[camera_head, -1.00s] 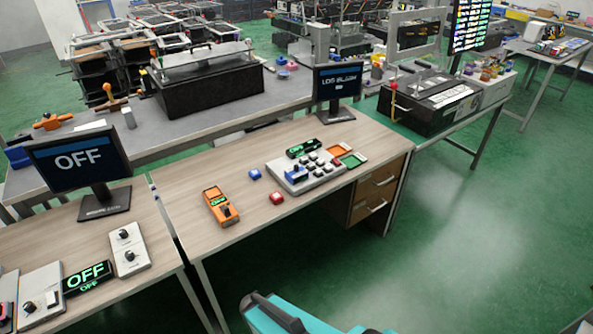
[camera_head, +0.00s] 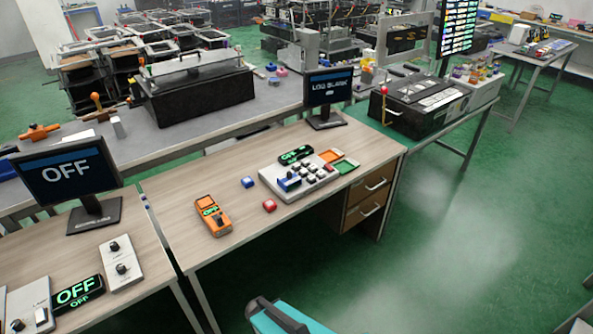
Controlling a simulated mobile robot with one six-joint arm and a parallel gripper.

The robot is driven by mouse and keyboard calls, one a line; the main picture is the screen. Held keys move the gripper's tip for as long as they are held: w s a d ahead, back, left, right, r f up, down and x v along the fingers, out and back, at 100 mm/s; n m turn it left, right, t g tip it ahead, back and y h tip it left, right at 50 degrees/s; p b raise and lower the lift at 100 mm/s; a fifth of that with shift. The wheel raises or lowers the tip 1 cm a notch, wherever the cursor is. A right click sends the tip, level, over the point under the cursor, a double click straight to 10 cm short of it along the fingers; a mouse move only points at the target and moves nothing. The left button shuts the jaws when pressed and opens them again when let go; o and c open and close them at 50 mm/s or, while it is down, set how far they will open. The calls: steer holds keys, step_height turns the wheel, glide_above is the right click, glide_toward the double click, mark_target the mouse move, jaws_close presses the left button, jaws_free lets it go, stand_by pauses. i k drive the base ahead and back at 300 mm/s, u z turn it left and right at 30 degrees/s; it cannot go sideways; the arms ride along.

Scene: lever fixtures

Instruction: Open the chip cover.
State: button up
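No part is clearly marked as the chip cover. A black box fixture (camera_head: 195,104) with a clear plate and a bar on top stands on the grey bench at the back left. A second black fixture (camera_head: 408,114) with a raised frame and a red knob (camera_head: 383,90) stands on the table at the right. I cannot tell which of them bears the chip cover, or whether a cover is open. My gripper is not in view; only a teal and dark part of my own body shows at the bottom edge.
Another monitor (camera_head: 68,172) reads OFF at the left. Green floor (camera_head: 450,240) is clear at the right.

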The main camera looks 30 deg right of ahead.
mark_target(287, 180)
steer(key=u, duration=0.6)
steer(key=k, duration=0.1)
steer(key=z, duration=2.65)
steer(key=i, duration=0.6)
steer(key=u, duration=2.65)
steer(key=i, duration=0.1)
steer(key=z, duration=1.1)
